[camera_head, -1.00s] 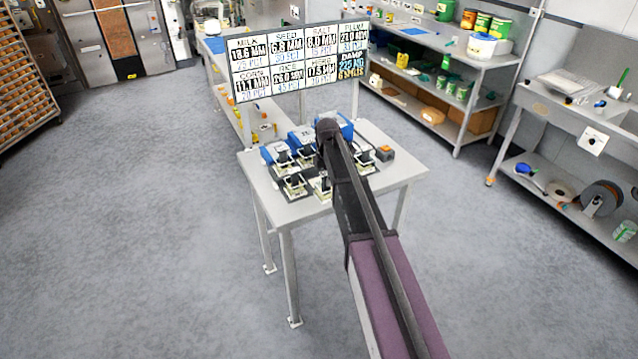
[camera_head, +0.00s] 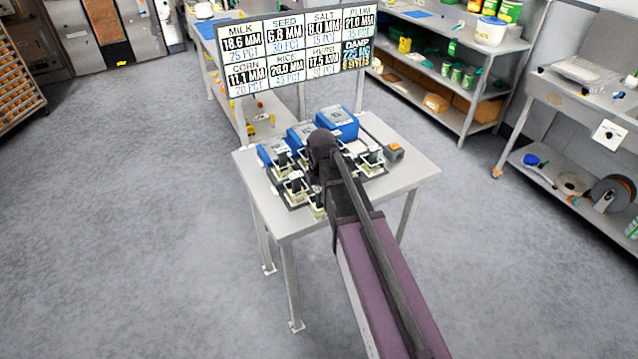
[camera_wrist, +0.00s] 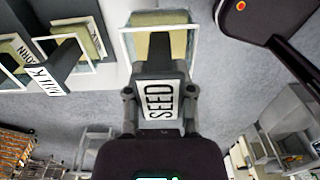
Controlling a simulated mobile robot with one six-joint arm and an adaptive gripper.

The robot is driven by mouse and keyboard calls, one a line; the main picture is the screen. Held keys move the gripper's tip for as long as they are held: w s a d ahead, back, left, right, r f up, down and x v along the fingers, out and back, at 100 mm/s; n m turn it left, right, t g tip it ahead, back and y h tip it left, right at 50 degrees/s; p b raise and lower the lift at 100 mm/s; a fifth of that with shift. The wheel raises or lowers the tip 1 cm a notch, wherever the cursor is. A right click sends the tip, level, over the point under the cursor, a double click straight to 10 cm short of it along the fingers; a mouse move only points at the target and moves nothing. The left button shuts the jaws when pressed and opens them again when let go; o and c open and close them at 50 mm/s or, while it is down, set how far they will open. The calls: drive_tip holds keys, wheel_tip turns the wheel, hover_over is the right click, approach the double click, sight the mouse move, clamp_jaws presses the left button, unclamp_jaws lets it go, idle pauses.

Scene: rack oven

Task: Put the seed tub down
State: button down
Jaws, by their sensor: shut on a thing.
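The seed tub (camera_wrist: 181,43) shows at the top middle of the wrist view as a clear-walled box with pale yellow contents. Its dark grip carries a white SEED label (camera_wrist: 159,101). My gripper (camera_wrist: 160,98) is shut on this grip, one finger on each side. In the head view my arm and wrist hide much of the table (camera_head: 405,185) middle, so I cannot make out the seed tub clearly there. Whether its underside touches anything is hidden.
The corn tub (camera_wrist: 78,35) and milk tub (camera_wrist: 47,77) lie left in the wrist view. Several small tubs and blue boxes (camera_head: 337,124) crowd the table. A sign board (camera_head: 298,52) stands at its back. The table's right front is clear. Shelves (camera_head: 450,80) stand behind right.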

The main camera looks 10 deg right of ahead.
drive_tip(key=shift+w, duration=0.15)
idle(0.3)
drive_tip(key=w+d+f+b, duration=0.1)
drive_tip(key=w+d, duration=0.2)
drive_tip(key=w, duration=1.1)
drive_tip(key=shift+d+f, duration=0.15)
drive_tip(key=shift+d, duration=0.15)
drive_tip(key=shift+w+d+f+b, duration=0.1)
drive_tip(key=shift+w+f+b, duration=0.2)
drive_tip(key=shift+f+b, duration=0.7)
drive_tip(key=shift+w+d+f+b, duration=0.1)
drive_tip(key=shift+w+f+b, duration=0.2)
drive_tip(key=shift+f+b, duration=0.65)
drive_tip(key=shift+c, duration=2.2)
unclamp_jaws()
drive_tip(key=shift+r, duration=0.1)
drive_tip(key=shift+r, duration=0.15)
